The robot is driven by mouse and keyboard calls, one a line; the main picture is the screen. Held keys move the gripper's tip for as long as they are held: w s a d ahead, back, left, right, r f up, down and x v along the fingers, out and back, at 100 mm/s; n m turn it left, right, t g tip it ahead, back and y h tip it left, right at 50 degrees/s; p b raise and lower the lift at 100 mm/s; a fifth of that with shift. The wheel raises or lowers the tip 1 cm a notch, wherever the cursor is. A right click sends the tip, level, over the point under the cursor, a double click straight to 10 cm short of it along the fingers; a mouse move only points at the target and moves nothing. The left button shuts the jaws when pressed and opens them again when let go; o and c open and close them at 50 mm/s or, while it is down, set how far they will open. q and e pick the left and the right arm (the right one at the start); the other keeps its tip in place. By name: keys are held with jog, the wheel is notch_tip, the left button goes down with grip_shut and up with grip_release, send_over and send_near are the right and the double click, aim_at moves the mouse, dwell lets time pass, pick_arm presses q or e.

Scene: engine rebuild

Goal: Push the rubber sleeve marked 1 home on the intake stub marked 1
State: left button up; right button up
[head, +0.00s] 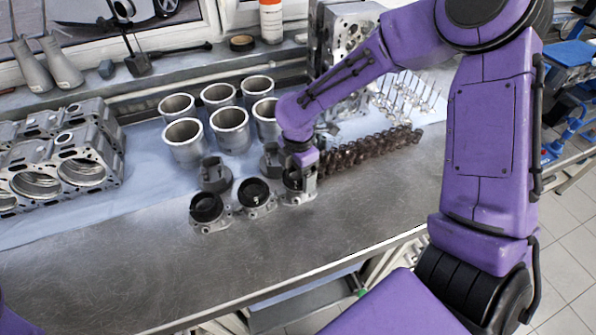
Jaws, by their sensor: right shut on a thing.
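Three metal intake stubs stand in a row near the front of the bench: a left one (212,227), a middle one (262,211) and a right one (301,199). A black rubber sleeve (206,207) sits on the left stub and another (253,191) on the middle one. My right gripper (303,182) points down at the right stub and is shut on the dark rubber sleeve (290,183) there. The gripper partly hides this sleeve, and I cannot tell how far down it sits. The number marks are too small to read. My left gripper is out of view.
Dark grey parts (214,174) stand just behind the stubs, with several metal cylinder liners (183,141) further back. A row of dark brown parts (368,151) lies right of the gripper. An engine block (75,165) is at left. The front bench (130,285) is clear.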

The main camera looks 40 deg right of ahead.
jog(key=shift+s+f, duration=0.1)
jog(key=shift+f, duration=0.4)
jog(key=o, duration=0.9)
jog(key=shift+r, duration=0.15)
jog(key=shift+r+p, duration=2.55)
jog(key=shift+r, duration=1.1)
